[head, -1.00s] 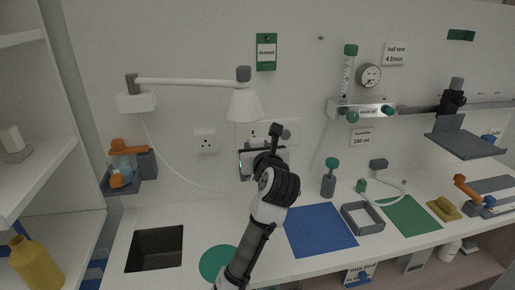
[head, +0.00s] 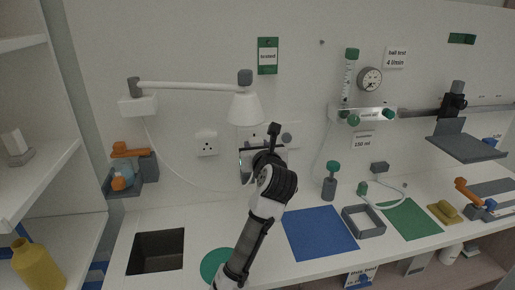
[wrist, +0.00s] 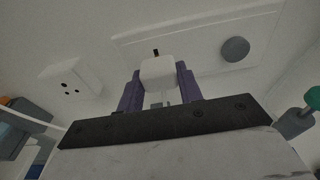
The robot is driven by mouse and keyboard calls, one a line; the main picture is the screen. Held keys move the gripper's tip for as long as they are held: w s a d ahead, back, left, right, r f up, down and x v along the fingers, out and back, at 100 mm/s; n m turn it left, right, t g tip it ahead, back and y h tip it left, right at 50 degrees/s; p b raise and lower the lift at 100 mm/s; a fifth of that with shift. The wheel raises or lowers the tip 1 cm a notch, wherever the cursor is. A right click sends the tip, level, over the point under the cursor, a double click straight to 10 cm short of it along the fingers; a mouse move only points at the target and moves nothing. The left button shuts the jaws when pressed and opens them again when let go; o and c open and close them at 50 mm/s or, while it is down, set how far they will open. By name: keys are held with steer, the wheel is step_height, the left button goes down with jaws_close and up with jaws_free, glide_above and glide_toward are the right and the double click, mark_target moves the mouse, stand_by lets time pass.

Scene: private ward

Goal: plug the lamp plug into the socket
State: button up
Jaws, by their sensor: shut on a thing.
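My gripper (wrist: 159,82) is shut on the white lamp plug (wrist: 158,71), held between its two purple fingers in the wrist view. The plug is in front of a white wall plate (wrist: 195,40) with a grey round knob (wrist: 235,49). A dark slot or pin shows just above the plug; I cannot tell whether the plug touches the plate. In the head view my arm hides the plug and part of the plate (head: 296,128). A separate three-hole socket (head: 207,143) is to the left; it also shows in the wrist view (wrist: 70,86).
The white wall lamp (head: 246,107) hangs above the gripper, its thin cable (head: 165,170) looping down the wall. A green-topped bottle (head: 330,185), blue mat (head: 320,233) and grey tray (head: 363,222) are to the right. A sink (head: 156,250) is at left.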

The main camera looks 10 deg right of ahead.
steer(key=shift+w, duration=0.25)
steer(key=o, duration=1.2)
steer(key=shift+w, duration=0.1)
steer(key=shift+c, duration=0.2)
steer(key=s+r+b, duration=0.2)
steer(key=s+b, duration=0.1)
steer(key=s, duration=1.4)
steer(key=shift+s, duration=0.4)
